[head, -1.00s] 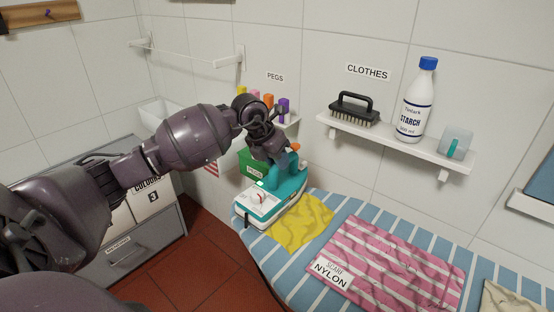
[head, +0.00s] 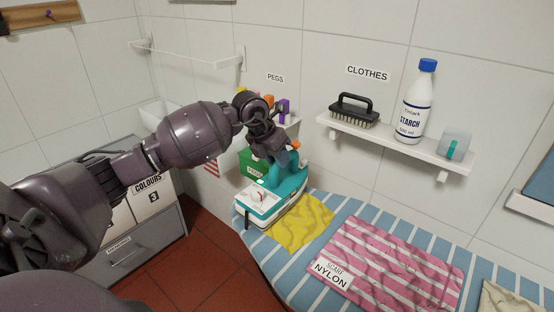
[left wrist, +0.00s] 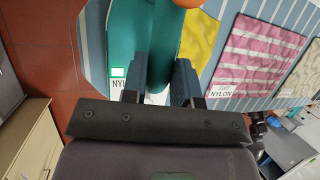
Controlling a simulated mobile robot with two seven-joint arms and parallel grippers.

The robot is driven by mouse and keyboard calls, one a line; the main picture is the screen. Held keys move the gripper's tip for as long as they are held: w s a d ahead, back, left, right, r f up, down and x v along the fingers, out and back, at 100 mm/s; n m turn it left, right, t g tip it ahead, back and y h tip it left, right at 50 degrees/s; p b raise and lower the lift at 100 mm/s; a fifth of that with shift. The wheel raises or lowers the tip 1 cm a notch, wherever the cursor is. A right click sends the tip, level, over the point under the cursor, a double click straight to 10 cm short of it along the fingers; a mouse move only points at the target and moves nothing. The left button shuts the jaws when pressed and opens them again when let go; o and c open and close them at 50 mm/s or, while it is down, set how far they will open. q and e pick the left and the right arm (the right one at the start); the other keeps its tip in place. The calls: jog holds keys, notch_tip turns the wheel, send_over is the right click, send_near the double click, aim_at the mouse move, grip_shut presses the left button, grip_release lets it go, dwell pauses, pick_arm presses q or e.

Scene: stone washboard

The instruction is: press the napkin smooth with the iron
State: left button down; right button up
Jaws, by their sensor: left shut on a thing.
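The teal and white iron (head: 291,188) stands at the left end of the blue-striped board, beside the yellow cloth and perhaps touching its edge. My left gripper (head: 275,155) is over the iron and shut on its handle. In the left wrist view, the two fingers (left wrist: 166,82) straddle the teal handle of the iron (left wrist: 128,45). The crumpled yellow cloth (head: 303,222), which seems to be the napkin, lies just right of the iron; it also shows in the left wrist view (left wrist: 201,40). My right gripper is not in view.
A pink striped scarf (head: 400,262) labelled NYLON lies on the board (head: 350,207) right of the yellow cloth. A beige cloth (head: 510,303) is at the right edge. A wall shelf (head: 400,142) holds a brush, starch bottle and cup. A green peg box (head: 254,163) is behind the iron.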

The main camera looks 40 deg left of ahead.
pick_arm(q)
jog(key=shift+r+p, duration=0.85)
jog(key=shift+r, duration=1.35)
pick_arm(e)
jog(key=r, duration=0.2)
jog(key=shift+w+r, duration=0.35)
pick_arm(q)
jog(key=shift+d, duration=0.15)
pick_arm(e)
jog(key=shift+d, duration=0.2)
